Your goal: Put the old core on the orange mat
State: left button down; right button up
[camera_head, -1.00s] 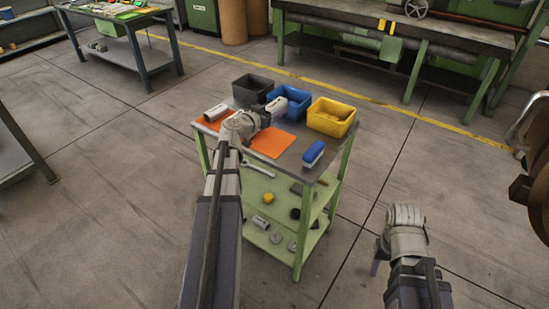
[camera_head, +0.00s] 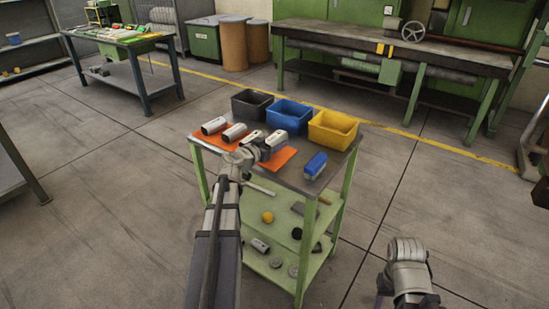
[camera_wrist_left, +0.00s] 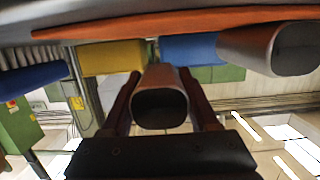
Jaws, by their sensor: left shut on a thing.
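The orange mat (camera_head: 283,158) lies on top of a green cart and also shows as an orange strip in the left wrist view (camera_wrist_left: 130,27). My left gripper (camera_wrist_left: 160,105) is shut on a grey-white hollow core (camera_wrist_left: 160,80), which shows an open dark end. The held core hangs just over the mat, with a gap between them in the wrist view. Other similar cores (camera_head: 214,126) (camera_head: 234,132) lie on the left of the mat. A core also lies beside the held one in the wrist view (camera_wrist_left: 265,48). My right gripper is mostly out of frame, below its wrist.
Black (camera_head: 252,104), blue (camera_head: 290,115) and yellow (camera_head: 333,129) bins stand along the cart's back edge. A blue brush-like item (camera_head: 315,165) lies at the right. The lower shelves hold a yellow ball (camera_head: 267,217) and several small parts. Open floor surrounds the cart.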

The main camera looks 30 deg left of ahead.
aim_at(273, 156)
pick_arm(q)
jog(key=shift+f+b, duration=1.9)
jog(key=shift+b, duration=0.05)
jog(key=shift+r, duration=0.15)
jog(key=shift+c, duration=0.7)
grip_release()
jog(key=shift+s+r, duration=0.1)
jog(key=shift+s, duration=0.25)
jog(key=d+p+v, duration=0.1)
jog(key=p+v, duration=0.1)
jog(key=v, duration=0.9)
jog(key=shift+s+a+p, duration=0.15)
jog(key=shift+a+p, duration=0.15)
jog(key=shift+a, duration=0.15)
